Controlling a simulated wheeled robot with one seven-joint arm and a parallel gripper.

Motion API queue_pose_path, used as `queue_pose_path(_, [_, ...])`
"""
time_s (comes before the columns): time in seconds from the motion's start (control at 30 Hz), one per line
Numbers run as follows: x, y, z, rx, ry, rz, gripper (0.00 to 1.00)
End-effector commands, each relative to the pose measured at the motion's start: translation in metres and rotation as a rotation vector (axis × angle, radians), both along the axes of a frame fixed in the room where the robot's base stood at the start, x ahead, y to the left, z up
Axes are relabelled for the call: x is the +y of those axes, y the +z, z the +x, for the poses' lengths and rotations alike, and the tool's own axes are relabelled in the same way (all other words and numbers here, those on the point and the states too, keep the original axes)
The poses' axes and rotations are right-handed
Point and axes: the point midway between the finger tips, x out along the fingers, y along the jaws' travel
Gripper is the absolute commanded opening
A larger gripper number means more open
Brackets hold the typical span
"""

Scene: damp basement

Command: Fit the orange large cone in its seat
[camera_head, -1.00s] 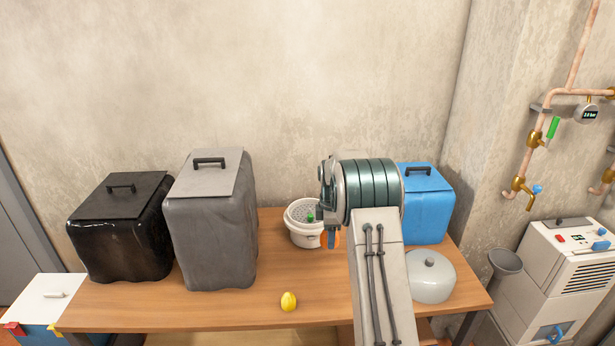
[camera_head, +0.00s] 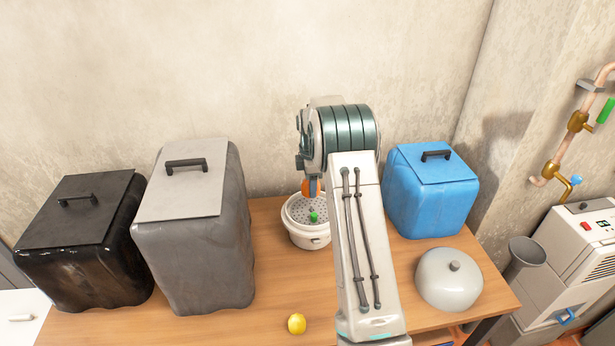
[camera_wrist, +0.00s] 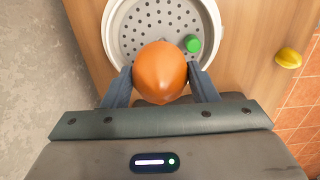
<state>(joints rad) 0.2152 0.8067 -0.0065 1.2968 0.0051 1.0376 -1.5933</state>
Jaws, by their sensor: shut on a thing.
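The orange large cone (camera_wrist: 160,72) is between the two fingers of my gripper (camera_wrist: 162,82) in the wrist view, and the gripper is shut on it. From there it looks rounded. In the head view the orange cone (camera_head: 310,187) shows as a small patch under my wrist, over the back rim of a white bucket (camera_head: 308,238). The bucket has a perforated grey plate inside, and a green piece (camera_head: 314,217) stands on that plate. The green piece (camera_wrist: 192,44) also shows in the wrist view, right of the cone. I cannot make out a cone-shaped seat; my arm and the cone hide part of the view.
A yellow lemon-like object (camera_head: 297,324) lies on the wooden table (camera_head: 268,275). Black (camera_head: 90,240) and grey (camera_head: 195,230) lidded containers stand left, a blue one (camera_head: 430,190) right. A pale domed lid (camera_head: 448,282) sits front right. Clear tabletop lies in front of the bucket.

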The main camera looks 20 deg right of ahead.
Motion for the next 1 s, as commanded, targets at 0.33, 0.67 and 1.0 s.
queue_pose_path(0.33, [-0.003, 0.000, -0.001, 0.000, -0.003, 0.001, 0.31])
queue_pose_path(0.67, [-0.001, -0.030, 0.000, 0.002, 0.000, 0.002, 0.31])
queue_pose_path(1.0, [-0.001, -0.038, 0.000, 0.000, 0.000, 0.001, 0.31])
